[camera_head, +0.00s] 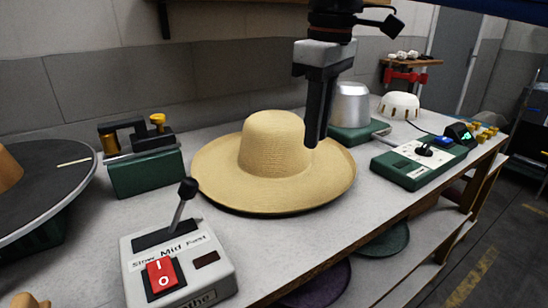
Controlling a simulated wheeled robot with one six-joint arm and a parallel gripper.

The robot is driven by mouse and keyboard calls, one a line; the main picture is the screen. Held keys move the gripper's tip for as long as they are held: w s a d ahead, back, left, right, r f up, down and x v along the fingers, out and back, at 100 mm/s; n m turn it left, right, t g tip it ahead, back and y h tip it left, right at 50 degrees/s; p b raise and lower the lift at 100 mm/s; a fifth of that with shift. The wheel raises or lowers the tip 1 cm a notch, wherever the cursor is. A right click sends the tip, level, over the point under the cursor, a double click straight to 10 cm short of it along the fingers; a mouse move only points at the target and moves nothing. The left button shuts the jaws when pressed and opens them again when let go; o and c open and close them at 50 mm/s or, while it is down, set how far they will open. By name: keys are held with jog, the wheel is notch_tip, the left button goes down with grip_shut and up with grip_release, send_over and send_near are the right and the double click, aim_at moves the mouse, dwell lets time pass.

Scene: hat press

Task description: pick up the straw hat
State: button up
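The straw hat (262,145) is pale yellow with a wide brim and a rounded crown. It sits crown up on the grey workbench, in the middle of the view. My gripper (313,143) points down from the upper right, in front of the right part of the hat.
A control box (178,262) with a lever and red switch stands at front left. A green clamp device (146,172) is left of the hat. A metal dome (351,106) and a green controller (418,162) stand to the right. Hats lie on the shelf below.

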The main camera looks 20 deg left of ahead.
aim_at(242, 205)
jog(key=s+a+r+n, duration=0.2)
jog(key=s+a, duration=0.1)
jog(key=a, duration=0.3)
jog(key=s+a+r+n, duration=0.1)
jog(key=s+a+n, duration=0.1)
jog(key=s+a, duration=0.3)
jog(key=shift+g+h, duration=0.3)
jog(key=shift+h, duration=0.1)
jog(key=f, duration=0.5)
jog(key=w+a+f, duration=0.1)
jog(key=f, duration=1.1)
jog(key=shift+w+a, duration=0.15)
jog(key=shift+w, duration=0.05)
grip_shut()
